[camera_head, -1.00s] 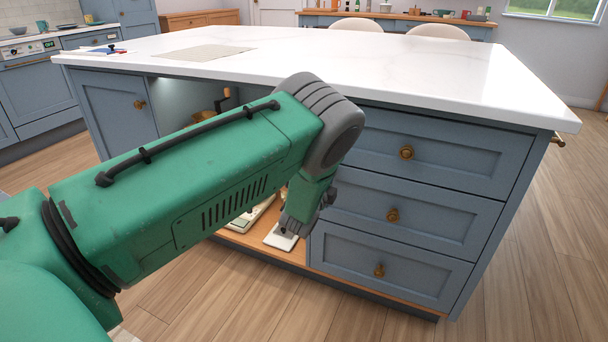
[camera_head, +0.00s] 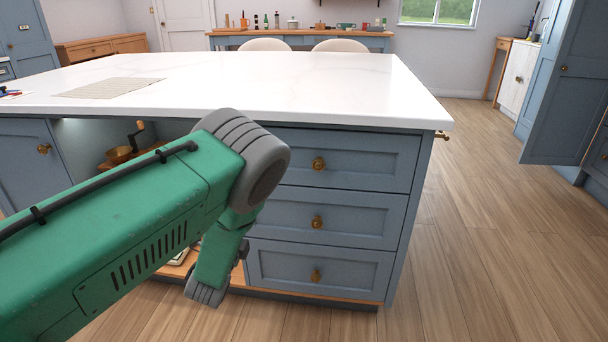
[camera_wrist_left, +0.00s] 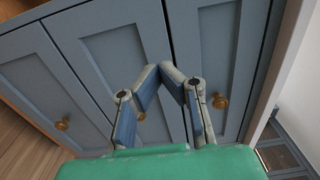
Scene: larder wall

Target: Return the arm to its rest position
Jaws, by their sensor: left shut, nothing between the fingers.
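My left arm (camera_head: 120,240) comes in from the left in the head view, green with grey joints, and is bent downward at its end. Its lower end hangs in front of the island's open bay and drawer fronts. The fingertips cannot be made out in the head view. My right gripper is in neither view.
The kitchen island has a white top (camera_head: 300,85) and a column of three drawers (camera_head: 345,160) with brass knobs. A grinder (camera_head: 122,152) stands in the open bay to the left. A woven mat (camera_head: 108,88) lies on top. The wooden floor (camera_head: 490,230) to the right is clear.

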